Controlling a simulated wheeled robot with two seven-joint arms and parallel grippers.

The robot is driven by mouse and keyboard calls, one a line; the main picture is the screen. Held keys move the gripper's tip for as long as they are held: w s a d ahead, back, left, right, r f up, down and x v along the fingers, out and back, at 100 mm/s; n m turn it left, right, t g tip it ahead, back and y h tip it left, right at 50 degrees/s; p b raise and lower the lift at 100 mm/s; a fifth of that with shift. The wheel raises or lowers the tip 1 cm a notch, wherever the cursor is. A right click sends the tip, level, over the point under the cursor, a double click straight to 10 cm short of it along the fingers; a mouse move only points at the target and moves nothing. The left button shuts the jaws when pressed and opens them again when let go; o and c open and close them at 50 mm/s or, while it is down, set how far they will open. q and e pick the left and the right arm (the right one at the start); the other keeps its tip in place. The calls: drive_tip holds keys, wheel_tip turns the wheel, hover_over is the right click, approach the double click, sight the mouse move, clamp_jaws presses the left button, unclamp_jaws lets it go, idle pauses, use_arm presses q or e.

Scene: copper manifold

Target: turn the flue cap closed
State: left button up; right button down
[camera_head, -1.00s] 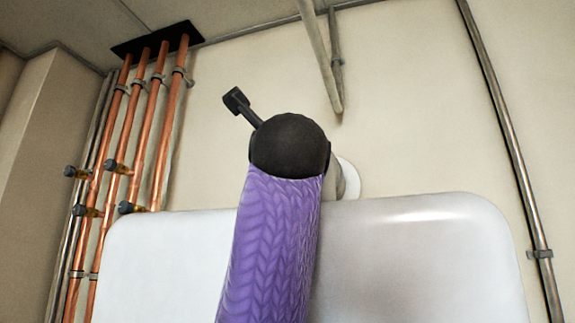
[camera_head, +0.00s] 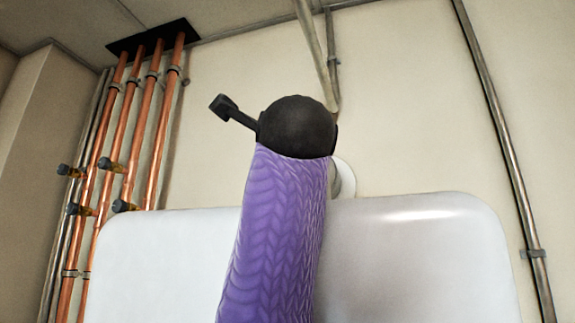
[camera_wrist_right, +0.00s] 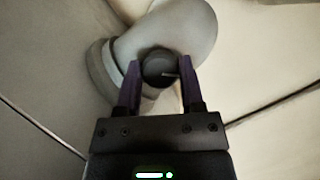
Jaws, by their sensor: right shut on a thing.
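In the right wrist view the dark round flue cap (camera_wrist_right: 158,70) sits on the outer end of a pale grey flue elbow (camera_wrist_right: 185,35). It bears a small light mark on its right side. My right gripper (camera_wrist_right: 160,65) has its two purple fingers shut on the cap, one on each side. In the head view my purple right arm and black wrist rise in the middle and hide the cap and fingers. Only part of the flue's pale wall collar (camera_head: 345,178) shows there, to the right of my wrist. My left gripper is not in view.
A large white rounded casing (camera_head: 420,255) stands below and behind my arm. Copper pipes (camera_head: 142,115) with several small valves run up the wall at left. A grey conduit (camera_head: 505,140) runs down the right wall, and another pipe (camera_head: 318,60) comes down above my wrist.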

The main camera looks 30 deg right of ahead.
drive_tip(key=n, duration=0.2)
drive_tip(key=n+g+y, duration=0.1)
drive_tip(key=n, duration=0.1)
drive_tip(key=shift+n+y, duration=0.3)
drive_tip(key=shift+n+g+y, duration=0.3)
drive_tip(key=shift+n+g, duration=0.2)
drive_tip(key=shift+n, duration=1)
drive_tip(key=shift+c, duration=1.1)
unclamp_jaws()
drive_tip(key=shift+r, duration=0.1)
